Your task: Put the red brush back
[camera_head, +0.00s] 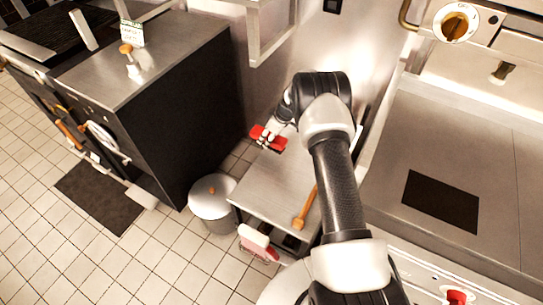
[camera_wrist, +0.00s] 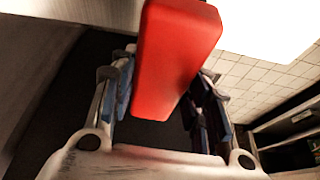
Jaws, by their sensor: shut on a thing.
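The red brush (camera_head: 277,143) is in the jaws of my gripper (camera_head: 266,138), in the head view above the far end of a low steel table (camera_head: 265,185). In the wrist view the brush shows as a red block (camera_wrist: 178,50) between the two fingers of my gripper (camera_wrist: 165,85). My gripper is shut on it. The brush seems to be held clear of the table; the exact gap cannot be told. Its underside and any bristles are hidden.
A wooden-handled tool (camera_head: 305,208) lies on the low table. A red and white item (camera_head: 257,243) is at its front edge. A lidded steel bin (camera_head: 212,195) stands left of it. A dark cabinet (camera_head: 185,110) is farther left, a steel counter (camera_head: 420,150) right.

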